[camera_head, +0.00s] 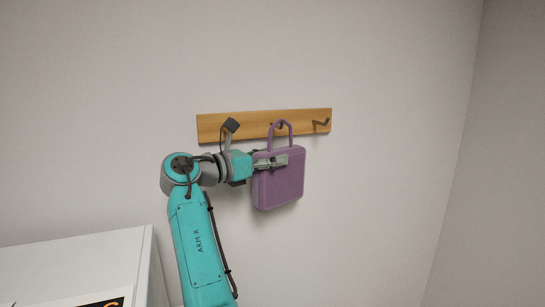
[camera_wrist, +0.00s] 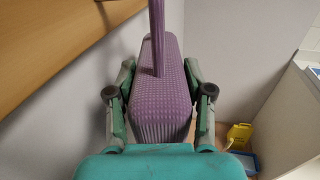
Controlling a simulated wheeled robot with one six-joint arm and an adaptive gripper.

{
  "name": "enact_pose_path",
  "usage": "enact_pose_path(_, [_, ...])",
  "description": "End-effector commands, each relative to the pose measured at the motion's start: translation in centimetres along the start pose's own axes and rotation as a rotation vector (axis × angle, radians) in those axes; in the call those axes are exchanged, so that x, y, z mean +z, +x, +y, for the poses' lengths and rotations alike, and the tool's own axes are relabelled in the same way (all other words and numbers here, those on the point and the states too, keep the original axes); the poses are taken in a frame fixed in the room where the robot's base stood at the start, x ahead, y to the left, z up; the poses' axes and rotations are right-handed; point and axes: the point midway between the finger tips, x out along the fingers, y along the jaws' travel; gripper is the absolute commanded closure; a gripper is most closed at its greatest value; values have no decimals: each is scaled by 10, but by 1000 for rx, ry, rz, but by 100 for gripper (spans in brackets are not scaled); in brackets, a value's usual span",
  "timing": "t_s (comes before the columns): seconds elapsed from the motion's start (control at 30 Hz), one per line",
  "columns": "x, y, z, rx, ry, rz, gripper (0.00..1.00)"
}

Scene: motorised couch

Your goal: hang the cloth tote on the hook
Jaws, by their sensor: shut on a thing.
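The purple cloth tote (camera_head: 280,185) hangs upright in front of the wall, its loop handle (camera_head: 273,133) standing up. My gripper (camera_head: 278,161) is shut on the upper part of the tote's body from the left. In the wrist view the tote (camera_wrist: 162,95) sits between both fingers, with its handle rising toward the top edge. The handle overlaps the middle hook (camera_head: 282,126) of the wooden rail (camera_head: 255,118). A dark bit of that hook shows inside the loop. I cannot tell whether the handle rests on the hook or is only in front of it.
A right-hand hook (camera_head: 321,123) on the rail is bare. A white cabinet (camera_head: 75,252) stands at the lower left. The wall right of the tote is clear. In the wrist view, a yellow object (camera_wrist: 239,134) lies low at the right, near a white surface.

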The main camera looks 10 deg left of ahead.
Motion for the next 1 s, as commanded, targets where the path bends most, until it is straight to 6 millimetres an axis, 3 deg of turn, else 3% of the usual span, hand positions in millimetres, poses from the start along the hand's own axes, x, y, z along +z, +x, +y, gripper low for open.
enact_pose_path(0.1, [-4,2,7,17,-36,1,100])
enact_pose_path(0.13, [-4,2,7,17,-36,1,46])
enact_pose_path(0.23, [-4,2,7,17,-36,1,21])
enact_pose_path(0.67, [-4,-4,7,18,-34,1,19])
enact_pose_path(1.0, [0,-52,2,16,-17,-1,19])
